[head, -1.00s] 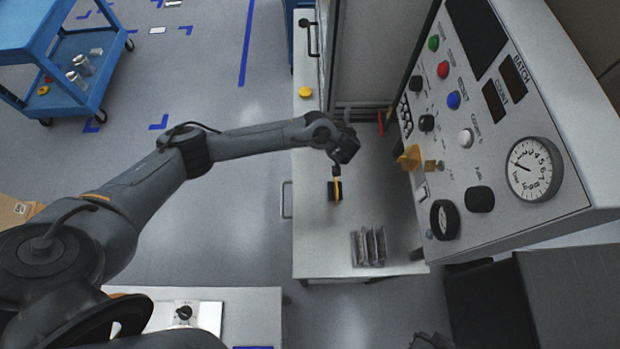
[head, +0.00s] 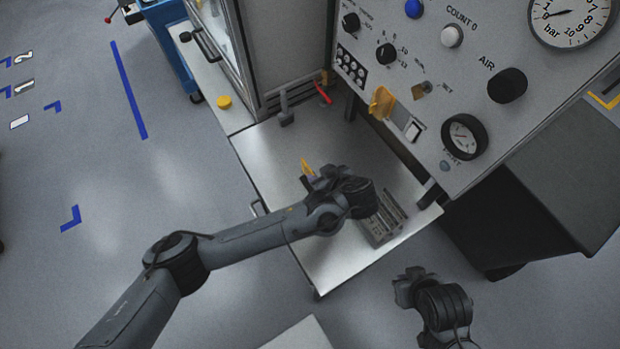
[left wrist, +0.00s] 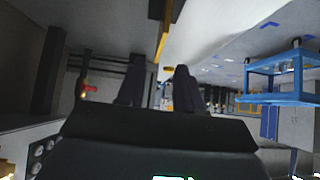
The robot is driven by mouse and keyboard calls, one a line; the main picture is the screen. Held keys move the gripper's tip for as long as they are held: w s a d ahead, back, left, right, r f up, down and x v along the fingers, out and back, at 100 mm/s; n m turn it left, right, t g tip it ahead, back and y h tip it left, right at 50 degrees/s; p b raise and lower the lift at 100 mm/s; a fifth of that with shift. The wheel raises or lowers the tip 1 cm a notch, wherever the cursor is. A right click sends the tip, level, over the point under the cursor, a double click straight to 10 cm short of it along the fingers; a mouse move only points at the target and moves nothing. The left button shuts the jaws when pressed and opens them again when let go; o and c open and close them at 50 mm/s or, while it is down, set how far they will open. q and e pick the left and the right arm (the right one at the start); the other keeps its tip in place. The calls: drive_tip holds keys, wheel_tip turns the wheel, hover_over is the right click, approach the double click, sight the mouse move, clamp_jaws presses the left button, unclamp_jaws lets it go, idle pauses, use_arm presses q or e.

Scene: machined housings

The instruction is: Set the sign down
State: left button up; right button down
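A thin yellow piece, which looks like the sign (head: 306,167), stands up from the grey bench top (head: 275,165) in the head view. Its lower part is hidden by my left gripper (head: 314,180), which is low over the bench just beside it. In the left wrist view the sign (left wrist: 163,35) shows nearly edge-on, as a narrow yellow strip beyond the fingertips. The two dark fingers of the left gripper (left wrist: 160,68) are spread, with a visible gap. I cannot tell whether either finger touches the sign. My right gripper (head: 408,284) hangs empty-looking at the lower right, off the bench.
Grey ribbed parts (head: 382,222) stand on the bench right of my left gripper. The control panel (head: 470,75) overhangs the bench's right side. The bench's left front area is clear.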

sight(312, 172)
use_arm(q)
drive_tip(key=shift+p+x, duration=0.3)
drive_tip(key=shift+x, duration=3.15)
drive_tip(key=shift+d+f, duration=0.15)
clamp_jaws()
